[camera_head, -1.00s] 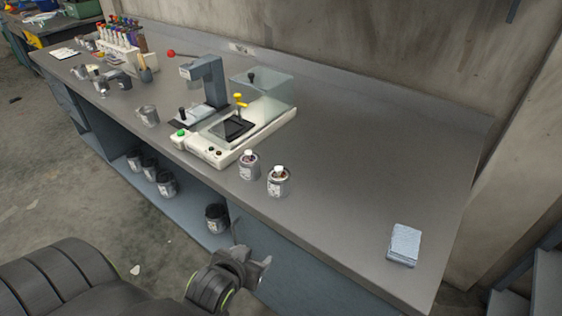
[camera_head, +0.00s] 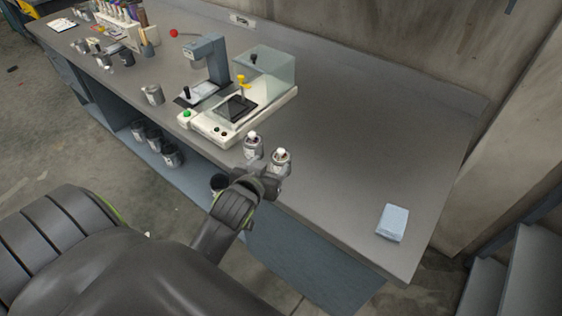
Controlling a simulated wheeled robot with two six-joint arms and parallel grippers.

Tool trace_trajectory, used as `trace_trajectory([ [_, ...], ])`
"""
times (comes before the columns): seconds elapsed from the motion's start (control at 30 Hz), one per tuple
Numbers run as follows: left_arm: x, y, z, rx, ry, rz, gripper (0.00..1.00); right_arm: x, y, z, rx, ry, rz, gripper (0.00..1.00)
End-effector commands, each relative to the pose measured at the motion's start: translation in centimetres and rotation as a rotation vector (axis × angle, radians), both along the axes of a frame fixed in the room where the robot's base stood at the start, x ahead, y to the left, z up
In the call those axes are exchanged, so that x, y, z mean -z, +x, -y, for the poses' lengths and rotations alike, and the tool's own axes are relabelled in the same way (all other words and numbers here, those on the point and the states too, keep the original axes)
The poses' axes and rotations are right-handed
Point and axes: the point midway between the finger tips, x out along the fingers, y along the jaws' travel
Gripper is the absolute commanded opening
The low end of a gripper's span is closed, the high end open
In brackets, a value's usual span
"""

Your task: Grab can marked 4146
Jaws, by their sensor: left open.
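Two small metal cans with white tops and labels stand side by side near the bench's front edge, right of the white machine: a left can (camera_head: 253,146) and a right can (camera_head: 280,160). The number 4146 cannot be read on either. My left gripper (camera_head: 268,178) is open at the bench edge, just in front of the two cans, and hides part of their lower sides. I cannot tell whether it touches either can. My right gripper is not in view.
A white machine (camera_head: 218,133) with a clear cover stands behind the cans. Another can (camera_head: 152,94) stands farther left. A blue-grey cloth block (camera_head: 392,222) lies at right. More cans (camera_head: 172,155) sit on the lower shelf.

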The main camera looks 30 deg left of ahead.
Motion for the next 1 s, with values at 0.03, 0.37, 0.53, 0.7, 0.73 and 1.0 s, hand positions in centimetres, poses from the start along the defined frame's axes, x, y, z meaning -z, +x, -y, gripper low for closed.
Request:
trace_trajectory([
  [0.03,0.2,0.8,-0.2,0.001,0.002,-0.001,0.62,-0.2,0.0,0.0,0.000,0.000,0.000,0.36],
  [0.37,1.2,3.1,-0.7,0.000,0.000,-0.001,0.62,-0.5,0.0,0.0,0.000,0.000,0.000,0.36],
  [0.53,1.3,4.8,-1.0,0.000,0.001,-0.001,0.62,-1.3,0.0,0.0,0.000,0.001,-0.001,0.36],
  [0.7,2.1,6.7,-1.4,0.000,0.002,-0.002,0.62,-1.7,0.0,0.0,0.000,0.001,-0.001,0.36],
  [0.73,2.2,7.0,-1.4,0.001,0.002,-0.001,0.62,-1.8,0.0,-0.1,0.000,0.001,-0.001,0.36],
  [1.0,2.7,7.8,-1.6,0.000,0.000,-0.002,0.62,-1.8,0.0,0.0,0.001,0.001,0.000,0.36],
])
